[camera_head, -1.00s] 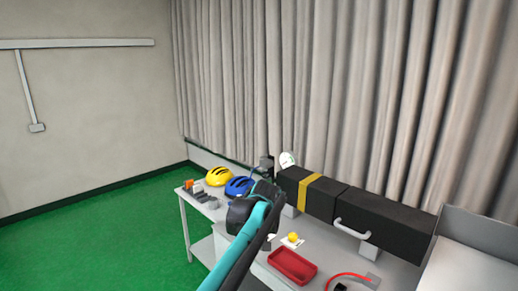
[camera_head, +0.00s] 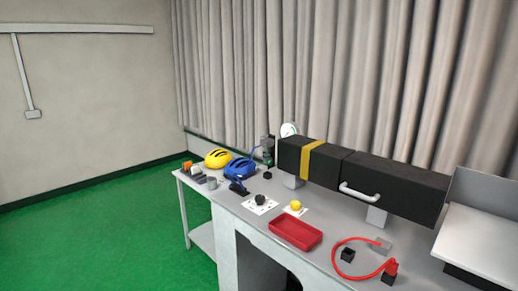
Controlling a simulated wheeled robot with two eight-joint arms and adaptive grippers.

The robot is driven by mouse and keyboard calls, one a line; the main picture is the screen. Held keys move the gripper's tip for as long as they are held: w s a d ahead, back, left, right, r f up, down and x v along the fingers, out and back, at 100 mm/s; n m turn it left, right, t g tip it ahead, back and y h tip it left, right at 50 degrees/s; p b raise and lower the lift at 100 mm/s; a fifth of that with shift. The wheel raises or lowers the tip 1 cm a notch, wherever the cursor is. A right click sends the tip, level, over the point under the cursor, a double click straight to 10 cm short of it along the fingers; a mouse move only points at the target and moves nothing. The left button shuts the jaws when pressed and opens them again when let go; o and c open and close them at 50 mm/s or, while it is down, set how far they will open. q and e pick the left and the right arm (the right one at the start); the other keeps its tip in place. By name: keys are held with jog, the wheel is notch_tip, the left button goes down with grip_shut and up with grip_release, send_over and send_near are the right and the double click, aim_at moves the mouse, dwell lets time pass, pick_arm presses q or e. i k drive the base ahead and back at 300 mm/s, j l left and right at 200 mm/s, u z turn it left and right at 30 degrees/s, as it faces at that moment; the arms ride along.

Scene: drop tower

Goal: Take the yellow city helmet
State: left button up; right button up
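The yellow city helmet (camera_head: 218,158) sits near the far left end of the grey workbench (camera_head: 225,202). A blue helmet (camera_head: 240,168) stands right beside it, a little nearer and to the right. Both look vented and rest on the bench top. Neither of my grippers shows in the current head view, so their state is hidden.
Small items and a grey cup (camera_head: 212,183) stand in front of the helmets. To the right are a black knob (camera_head: 260,199), a yellow button (camera_head: 295,205), a red tray (camera_head: 295,233), a red cable (camera_head: 342,262) and a long black box (camera_head: 395,188). Green floor lies open at left.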

aim_at(218, 157)
jog(key=j+u, duration=0.2)
jog(key=i+j+u, duration=0.15)
jog(key=j, duration=0.3)
jog(key=i+j+u, duration=0.45)
jog(key=i+j, duration=0.25)
jog(key=i+j+u, duration=0.2)
jog(key=i+j, duration=0.25)
jog(key=i+j+u, duration=0.25)
jog(key=i, duration=0.4)
jog(key=i+l+z, duration=0.15)
jog(key=i+z, duration=0.2)
jog(key=i, duration=0.15)
jog(key=i+z, duration=0.4)
jog(key=i, duration=0.15)
jog(key=i+j+z, duration=0.1)
jog(key=i+z, duration=0.25)
jog(key=i, duration=0.15)
jog(key=i+j+z, duration=0.35)
jog(key=i, duration=0.2)
jog(key=i+l+z, duration=0.1)
jog(key=i+z, duration=0.35)
jog(key=i+j+z, duration=0.1)
jog(key=i+z, duration=0.3)
jog(key=i+j+z, duration=0.3)
jog(key=i+z, duration=0.15)
jog(key=i, duration=0.1)
